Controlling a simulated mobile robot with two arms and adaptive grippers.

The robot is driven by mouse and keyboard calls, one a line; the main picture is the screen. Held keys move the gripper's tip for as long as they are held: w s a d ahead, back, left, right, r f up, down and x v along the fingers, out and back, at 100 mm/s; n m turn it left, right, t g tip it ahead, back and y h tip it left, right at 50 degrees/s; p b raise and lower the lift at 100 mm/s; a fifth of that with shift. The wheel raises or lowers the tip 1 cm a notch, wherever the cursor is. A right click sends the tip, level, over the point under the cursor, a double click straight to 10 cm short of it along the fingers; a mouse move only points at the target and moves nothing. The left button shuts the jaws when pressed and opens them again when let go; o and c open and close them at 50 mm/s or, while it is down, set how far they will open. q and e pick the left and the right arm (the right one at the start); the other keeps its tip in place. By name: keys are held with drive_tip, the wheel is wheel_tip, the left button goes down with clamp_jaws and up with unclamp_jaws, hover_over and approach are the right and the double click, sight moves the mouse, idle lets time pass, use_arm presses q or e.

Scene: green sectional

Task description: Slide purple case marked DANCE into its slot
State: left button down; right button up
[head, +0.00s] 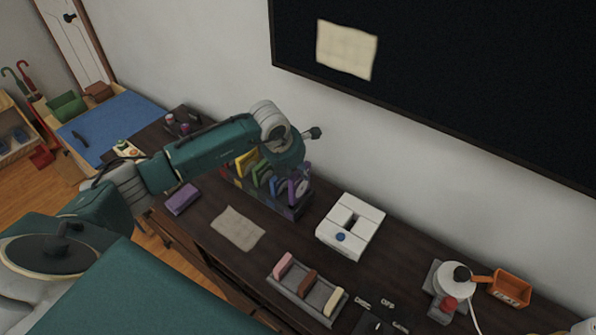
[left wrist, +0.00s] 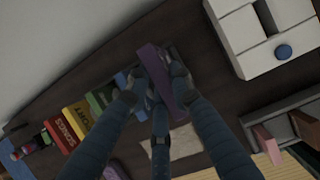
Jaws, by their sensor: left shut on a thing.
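My left gripper (head: 290,177) is shut on a purple case (head: 300,190), which also shows between its fingers in the left wrist view (left wrist: 156,72). The held case is at the right end of the dark rack (head: 291,212). I cannot tell whether it is in a slot or just above one. The rack holds upright cases, among them a red one marked SONGS (left wrist: 70,126), a yellow one (head: 246,161), a green one (head: 262,172) and a blue one (head: 275,184). The held case's label is not readable. My right gripper is not in view.
Another purple box (head: 182,199) lies on the dark desk left of a beige cloth (head: 238,229). A white box with a blue knob (head: 351,224) stands right of the rack. A grey holder with several slabs (head: 304,292) is in front. The wall is close behind.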

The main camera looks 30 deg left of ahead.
sight(298, 184)
use_arm(q)
drive_tip(key=shift+b, duration=0.4)
idle(0.6)
drive_tip(key=shift+f, duration=0.15)
drive_tip(key=shift+f+b, duration=0.35)
drive_tip(key=shift+b, duration=0.05)
drive_tip(key=shift+f+b, duration=2)
drive_tip(key=shift+f, duration=0.3)
drive_tip(key=c, duration=1.5)
unclamp_jaws()
drive_tip(key=shift+o, duration=0.2)
drive_tip(key=shift+r, duration=0.1)
drive_tip(key=v, duration=1.1)
drive_tip(key=shift+s+r, duration=0.15)
drive_tip(key=shift+r, duration=0.25)
